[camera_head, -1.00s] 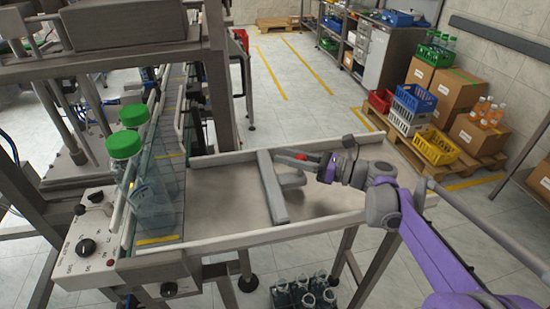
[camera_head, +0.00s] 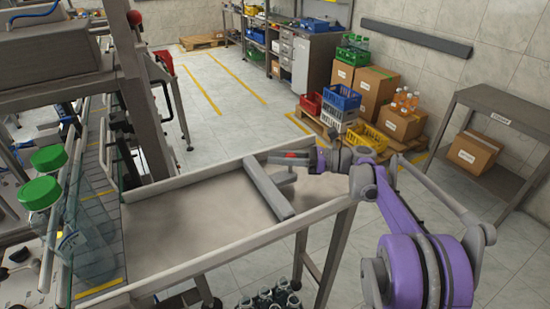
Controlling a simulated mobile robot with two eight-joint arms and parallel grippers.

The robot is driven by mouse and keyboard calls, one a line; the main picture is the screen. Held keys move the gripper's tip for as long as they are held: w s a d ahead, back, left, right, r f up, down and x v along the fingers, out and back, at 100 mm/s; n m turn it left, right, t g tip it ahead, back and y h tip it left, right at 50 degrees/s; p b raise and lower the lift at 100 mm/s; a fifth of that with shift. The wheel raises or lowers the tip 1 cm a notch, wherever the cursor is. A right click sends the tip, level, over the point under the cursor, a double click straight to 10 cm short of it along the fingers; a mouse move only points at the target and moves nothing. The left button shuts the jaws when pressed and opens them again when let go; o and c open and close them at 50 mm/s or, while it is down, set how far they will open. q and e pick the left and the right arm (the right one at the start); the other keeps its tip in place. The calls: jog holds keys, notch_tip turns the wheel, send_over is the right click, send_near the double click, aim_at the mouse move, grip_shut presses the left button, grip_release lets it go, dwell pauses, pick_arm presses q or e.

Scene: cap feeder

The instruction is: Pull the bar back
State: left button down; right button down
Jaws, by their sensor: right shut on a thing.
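The bar (camera_head: 267,190) is a grey beam lying across the metal tray table (camera_head: 190,222), nearer its right end. A grey handle piece joins its right side. A red part shows at the jaws; the exact contact is too small to see. My purple right arm reaches in from the lower right. My left gripper is out of view.
Clear bottles with green caps (camera_head: 40,192) stand on the conveyor at the left. The tray between them and the bar is empty, with raised rims. Crates (camera_head: 342,97) and boxes stand behind.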

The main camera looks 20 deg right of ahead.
jog(key=shift+d, duration=0.15)
jog(key=c, duration=0.9)
grip_release()
jog(key=shift+c, duration=0.2)
jog(key=o, duration=0.4)
jog(key=shift+d, duration=0.2)
jog(key=shift+o, duration=0.2)
jog(key=shift+a, duration=0.1)
jog(key=v, duration=1)
jog(key=shift+s+d, duration=0.15)
jog(key=shift+d, duration=0.2)
